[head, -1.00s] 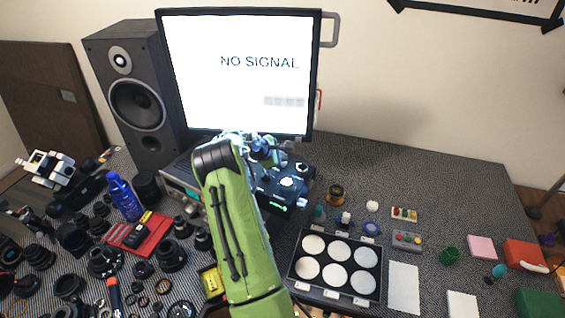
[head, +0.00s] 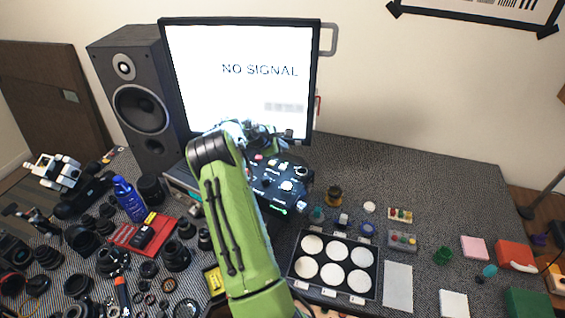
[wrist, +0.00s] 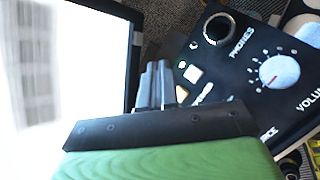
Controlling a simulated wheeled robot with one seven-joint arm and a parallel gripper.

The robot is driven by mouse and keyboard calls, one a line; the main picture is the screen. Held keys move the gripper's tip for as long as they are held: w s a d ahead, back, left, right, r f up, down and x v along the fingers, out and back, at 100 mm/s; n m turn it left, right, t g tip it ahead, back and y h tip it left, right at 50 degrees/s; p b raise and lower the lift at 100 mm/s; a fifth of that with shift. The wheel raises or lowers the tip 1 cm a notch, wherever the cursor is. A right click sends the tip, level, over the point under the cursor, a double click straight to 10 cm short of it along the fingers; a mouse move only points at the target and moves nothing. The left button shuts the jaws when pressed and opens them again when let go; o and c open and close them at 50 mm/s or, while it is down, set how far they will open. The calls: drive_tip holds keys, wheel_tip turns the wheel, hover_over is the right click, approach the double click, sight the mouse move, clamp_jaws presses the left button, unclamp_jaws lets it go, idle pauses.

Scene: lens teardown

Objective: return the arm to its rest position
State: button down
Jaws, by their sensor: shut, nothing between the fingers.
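My green arm rises from the bottom of the head view and bends over the table in front of the monitor. My gripper (wrist: 157,84) shows in the wrist view with its grey fingers together and nothing between them. It is above the table, between the bright monitor screen and a black control box (wrist: 255,85) with a PHONES socket and a volume knob. In the head view, the arm hides most of the gripper and part of this box (head: 284,182).
The monitor (head: 240,75) reads NO SIGNAL and stands close behind the arm. A speaker (head: 140,95) is at its left. Lenses and a red tray (head: 125,236) crowd the left. A case of white discs (head: 333,262) lies right of the arm. The back right tabletop (head: 440,180) is clear.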

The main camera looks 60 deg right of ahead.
drive_tip(key=shift+f, duration=0.2)
idle(0.3)
drive_tip(key=w+a+r+m+t+y, duration=0.1)
drive_tip(key=w+a+r+t, duration=0.15)
drive_tip(key=a+r, duration=0.4)
drive_tip(key=w+a+r+m+t+y, duration=0.1)
drive_tip(key=w+a+r+m, duration=0.15)
drive_tip(key=a, duration=0.65)
drive_tip(key=w+a+r+t+y, duration=0.1)
drive_tip(key=w+a+r, duration=0.2)
drive_tip(key=a+r, duration=0.3)
drive_tip(key=s+a+r+m+t+y+b, duration=0.1)
drive_tip(key=s+a+r+y, duration=0.15)
drive_tip(key=a, duration=0.75)
drive_tip(key=s+a+r+m+t+y, duration=0.1)
drive_tip(key=s+a+t, duration=0.15)
drive_tip(key=a, duration=0.75)
drive_tip(key=s+a+f+y, duration=0.2)
drive_tip(key=s+a, duration=1.1)
drive_tip(key=shift+s+a+b, duration=0.15)
drive_tip(key=shift+s+b, duration=0.05)
drive_tip(key=shift+b, duration=0.2)
